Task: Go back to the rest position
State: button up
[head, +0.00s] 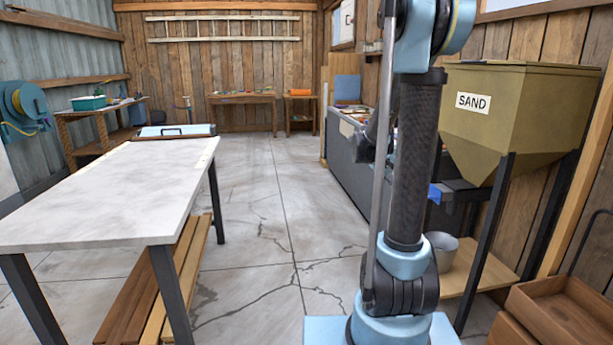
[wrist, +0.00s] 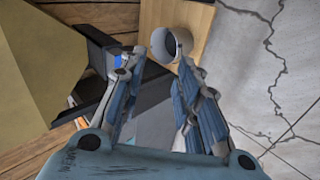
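My gripper (wrist: 160,64) shows in the wrist view with its two fingers apart and nothing between the tips. It is open. A grey-white bucket (wrist: 170,44) shows beyond the fingertips, apart from them as far as I can tell. In the head view the bucket (head: 440,250) stands on a low wooden shelf (head: 487,262) under the sand hopper (head: 503,108), partly behind my arm. My arm rises in front of the hopper's left side in the head view. The gripper itself is hard to make out there. The hopper also shows in the wrist view (wrist: 40,60).
A white-topped table (head: 105,195) with a wooden bench (head: 165,280) stands at the left. Wooden crates (head: 560,305) sit at the lower right. A dark grey counter (head: 345,165) stands behind my arm. The cracked concrete floor (head: 270,210) between table and counter is clear.

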jog(key=s+a+f+y, duration=0.2)
jog(key=s+a, duration=0.3)
jog(key=s, duration=0.5)
jog(key=s+a+f+y, duration=0.3)
jog(key=s+a, duration=0.2)
jog(key=s, duration=0.5)
jog(key=s+a+f+m+y, duration=0.1)
jog(key=s+a+f+y, duration=0.1)
jog(key=s+a, duration=0.4)
jog(key=s+y, duration=0.1)
jog(key=s, duration=0.3)
jog(key=shift+s+f+y, duration=0.2)
jog(key=shift+s+y, duration=0.1)
jog(key=shift+s, duration=0.1)
